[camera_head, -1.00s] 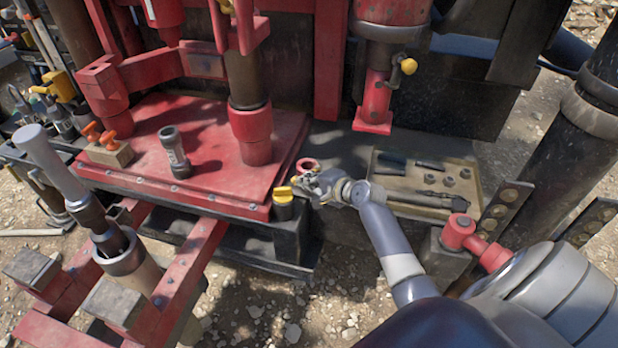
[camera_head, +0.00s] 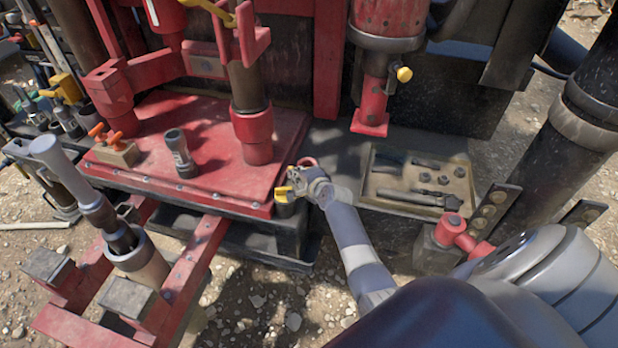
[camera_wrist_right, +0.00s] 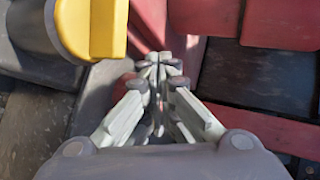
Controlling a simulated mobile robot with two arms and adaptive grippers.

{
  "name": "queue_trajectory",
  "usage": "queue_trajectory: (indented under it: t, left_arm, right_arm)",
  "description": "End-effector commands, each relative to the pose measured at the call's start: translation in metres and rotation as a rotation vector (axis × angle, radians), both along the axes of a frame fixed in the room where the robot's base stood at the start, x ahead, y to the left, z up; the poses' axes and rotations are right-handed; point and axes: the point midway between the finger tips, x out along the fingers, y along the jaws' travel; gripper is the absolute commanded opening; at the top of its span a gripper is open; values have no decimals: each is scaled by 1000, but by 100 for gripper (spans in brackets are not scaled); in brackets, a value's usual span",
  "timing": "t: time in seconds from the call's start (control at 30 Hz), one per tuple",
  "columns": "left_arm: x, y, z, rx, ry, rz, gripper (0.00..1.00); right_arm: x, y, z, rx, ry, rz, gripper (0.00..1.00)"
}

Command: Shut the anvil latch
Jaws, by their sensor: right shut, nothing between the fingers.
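I cannot tell for sure which part is the anvil latch. A yellow knob (camera_head: 283,194) tops a dark post (camera_head: 285,209) at the front right corner of the red base plate (camera_head: 215,135). My right gripper (camera_head: 297,184) is shut and empty beside this knob, on its right, and partly covers it. In the right wrist view the shut fingertips (camera_wrist_right: 160,65) are close to the yellow knob (camera_wrist_right: 92,28), which is at upper left; I cannot tell whether they touch. A red ring (camera_head: 307,162) is just behind the gripper.
A tan tray (camera_head: 375,185) with small tools and nuts is right of my gripper. A red lever (camera_head: 454,230) stands on a grey block farther right. A red column (camera_head: 251,130) rises from the plate. Open gravel (camera_head: 255,300) is in front.

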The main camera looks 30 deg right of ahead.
Motion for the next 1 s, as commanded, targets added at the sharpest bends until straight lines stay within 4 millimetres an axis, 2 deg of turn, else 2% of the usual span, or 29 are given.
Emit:
queue_trajectory:
  t: [0.4,1.0]
  left_arm:
    - [0,0,-4,0,0,0,0]
    - [1,-1,-5,-1,-1,1,0]
  right_arm:
    - [20,-3,0,0,-1,0,0]
    - [26,-6,1,-2,-2,0,0]
